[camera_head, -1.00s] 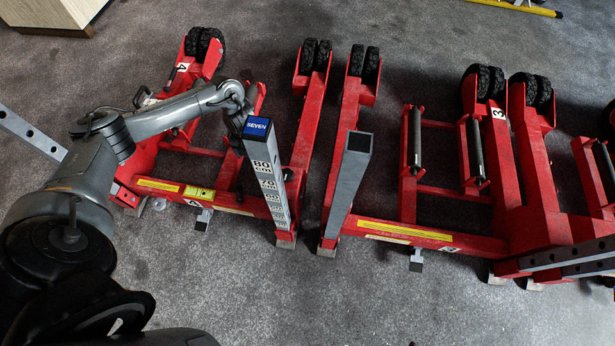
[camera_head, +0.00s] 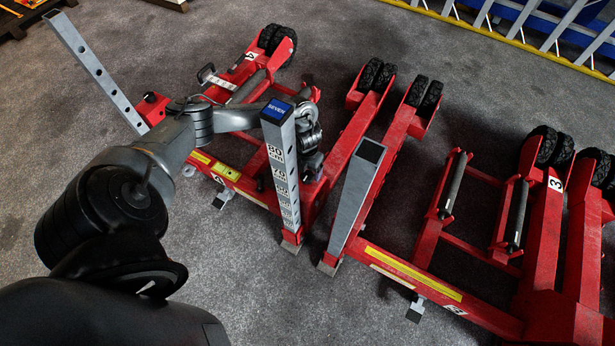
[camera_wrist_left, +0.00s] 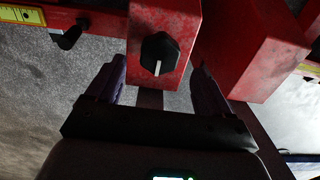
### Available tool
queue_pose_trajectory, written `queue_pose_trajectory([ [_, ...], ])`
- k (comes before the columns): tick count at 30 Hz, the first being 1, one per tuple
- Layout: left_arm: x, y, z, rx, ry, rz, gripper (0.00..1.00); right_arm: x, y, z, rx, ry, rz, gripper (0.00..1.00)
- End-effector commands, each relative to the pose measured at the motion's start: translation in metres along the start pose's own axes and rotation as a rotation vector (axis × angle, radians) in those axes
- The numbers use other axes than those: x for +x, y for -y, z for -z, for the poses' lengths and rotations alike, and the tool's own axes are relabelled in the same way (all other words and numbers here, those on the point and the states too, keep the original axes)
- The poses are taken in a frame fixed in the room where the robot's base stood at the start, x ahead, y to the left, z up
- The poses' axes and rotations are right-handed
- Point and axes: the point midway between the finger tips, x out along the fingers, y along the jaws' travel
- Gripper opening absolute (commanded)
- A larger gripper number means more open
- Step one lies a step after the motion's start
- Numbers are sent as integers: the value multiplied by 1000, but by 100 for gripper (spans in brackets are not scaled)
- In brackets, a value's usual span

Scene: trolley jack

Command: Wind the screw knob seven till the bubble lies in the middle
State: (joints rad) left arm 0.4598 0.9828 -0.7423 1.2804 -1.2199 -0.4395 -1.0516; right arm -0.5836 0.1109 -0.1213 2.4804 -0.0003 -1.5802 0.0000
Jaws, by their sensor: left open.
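The blue SEVEN label (camera_head: 277,110) tops a grey post with a height scale on the red jack frame (camera_head: 265,200). A black screw knob (camera_wrist_left: 160,55) with a white line sits on a red beam in the left wrist view. My left gripper (camera_wrist_left: 155,90) is open, its two fingers apart on either side below the knob, not closed on it. In the head view my left gripper (camera_head: 311,168) is just right of the SEVEN post, its fingertips hard to make out. A yellow-green level vial (camera_head: 226,172) lies on the frame; its bubble is too small to tell. My right gripper is not in view.
A second grey post (camera_head: 358,195) stands close right of the SEVEN post. Red jack parts with black wheels (camera_head: 424,95) stand behind and to the right. A black fitting (camera_wrist_left: 70,36) shows left of the knob. Grey carpet (camera_head: 270,300) is bare in front.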

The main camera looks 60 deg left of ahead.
Motion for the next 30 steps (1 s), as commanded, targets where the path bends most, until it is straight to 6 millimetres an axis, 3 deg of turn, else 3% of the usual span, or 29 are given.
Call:
queue_pose_trajectory([
  [1, 11, 0, 0, -2, 0, -1, 81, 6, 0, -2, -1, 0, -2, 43],
  [7, 28, 0, 0, -1, 0, 0, 81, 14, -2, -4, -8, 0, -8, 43],
  [20, 33, 0, 0, -1, 1, 0, 81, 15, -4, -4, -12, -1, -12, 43],
  [30, 33, 0, 0, -1, 1, 0, 29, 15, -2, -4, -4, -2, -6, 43],
])
